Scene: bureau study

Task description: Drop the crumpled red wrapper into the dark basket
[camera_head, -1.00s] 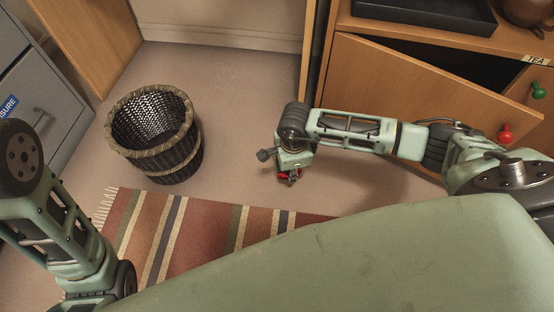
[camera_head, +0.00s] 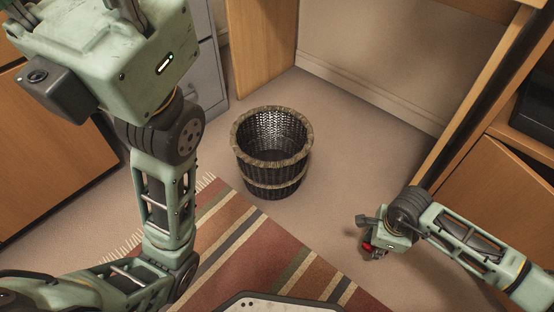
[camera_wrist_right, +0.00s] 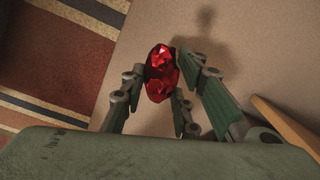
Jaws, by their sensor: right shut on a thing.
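The dark woven basket (camera_head: 273,180) stands upright on the floor in the middle of the head view, and its visible inside looks empty. My right gripper (camera_head: 372,250) is to the right of the basket, apart from it. It is shut on the crumpled red wrapper (camera_head: 367,246), of which only a small bit shows in the head view. In the right wrist view the shiny wrapper (camera_wrist_right: 161,74) sits between the fingers of the right gripper (camera_wrist_right: 163,88), above bare floor. My left arm rises large at the left of the head view; its finger tips are out of the picture.
A striped rug (camera_head: 255,250) lies in front of the basket. A grey cabinet (camera_head: 207,75) and a wooden panel (camera_head: 262,45) stand behind it to the left. A wooden cabinet (camera_head: 500,190) is at the right. The floor between the right gripper and the basket is clear.

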